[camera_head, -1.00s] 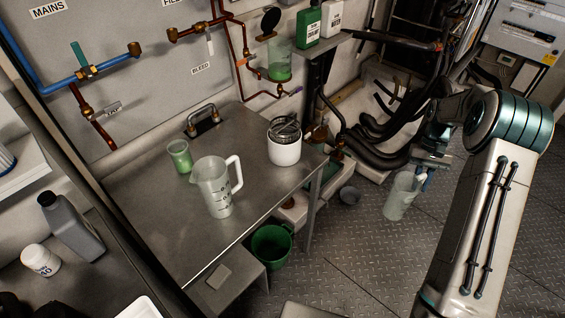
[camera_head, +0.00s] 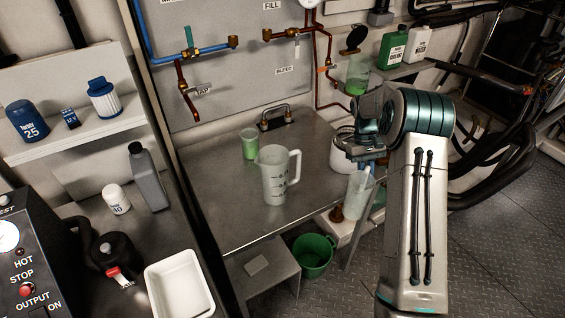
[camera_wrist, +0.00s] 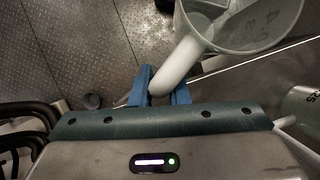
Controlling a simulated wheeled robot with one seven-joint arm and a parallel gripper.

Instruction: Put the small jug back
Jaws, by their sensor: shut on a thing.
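My gripper (camera_head: 368,162) is shut on the handle of a translucent jug (camera_head: 358,197), which looks like the small jug. It hangs roughly upright beside the right edge of the steel bench (camera_head: 215,215). In the wrist view the blue fingertips (camera_wrist: 161,88) close on the pale handle, and the jug (camera_wrist: 205,25) shows its open mouth at the top. A larger graduated jug (camera_head: 275,180) stands on the bench, its handle to the right. A green-tinted beaker (camera_head: 249,143) stands behind it to the left.
A white lidded pot (camera_head: 343,152) at the bench's right end is partly hidden by my arm. A green bucket (camera_head: 314,256) stands on the floor below. The bench's front left is clear.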

